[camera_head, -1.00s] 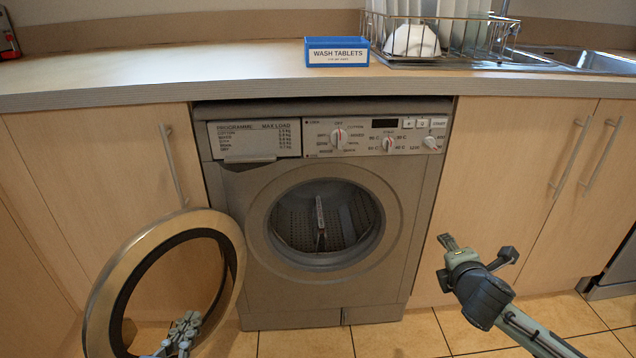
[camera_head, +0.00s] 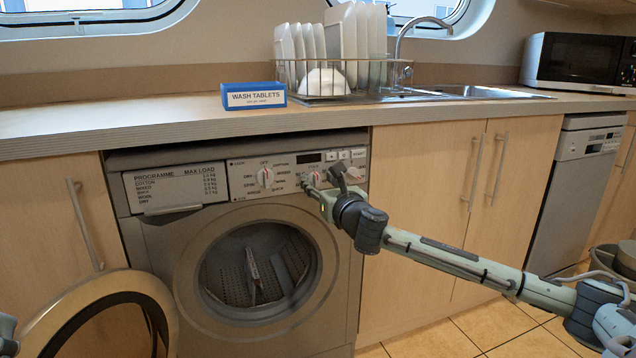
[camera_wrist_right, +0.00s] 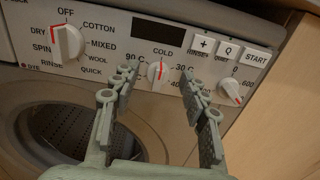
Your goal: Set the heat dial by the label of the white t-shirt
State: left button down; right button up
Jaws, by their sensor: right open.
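The heat dial (camera_wrist_right: 158,73) is a white knob with a red line on the washing machine's panel. In the right wrist view its line points up at COLD, with 90 C left and 30 C right. My right gripper (camera_wrist_right: 161,80) is open, its fingers to either side of the dial; I cannot tell whether they touch it. In the head view the right gripper (camera_head: 326,185) is at the panel and partly covers the dial. A grey piece of my left arm or gripper (camera_head: 7,335) shows at the left edge. No white t-shirt or label shows.
The programme dial (camera_wrist_right: 67,42) is left of the heat dial and a third dial (camera_wrist_right: 232,91) is right. The machine's round door (camera_head: 50,325) hangs open at lower left. A wash tablets box (camera_head: 254,97) sits on the counter above.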

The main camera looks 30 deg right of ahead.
jog(key=shift+w, duration=0.3)
grip_shut()
dwell(0.3)
